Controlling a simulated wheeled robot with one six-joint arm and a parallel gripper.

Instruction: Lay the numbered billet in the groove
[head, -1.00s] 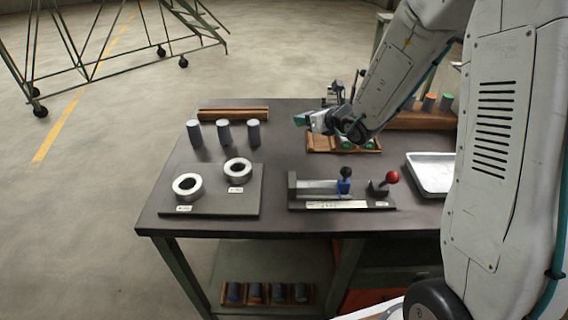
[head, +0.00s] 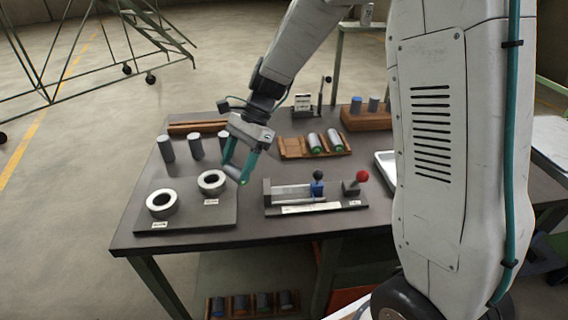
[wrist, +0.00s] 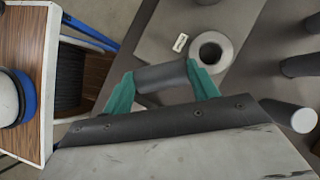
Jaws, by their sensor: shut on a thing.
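My gripper (head: 238,163) is over the table, just right of the ring plate, with its teal fingers pointing down. In the wrist view, its fingers (wrist: 161,80) are shut on a grey cylindrical billet (wrist: 160,75), which lies crosswise between them. No number on it can be read. A dark fixture (head: 318,206) at the table's front has a pale metal channel (head: 291,192), which looks like the groove, with a blue knobbed part beside it. The channel appears empty. The gripper is to the left of the fixture and above it.
Two rings (head: 161,203) (head: 212,182) sit on a dark plate (head: 215,218). Several grey cylinders (head: 166,148) stand behind. A wooden tray (head: 291,147) holds two green-ended billets (head: 334,139). A red-knobbed part (head: 362,177) and a white tray (head: 384,160) are to the right.

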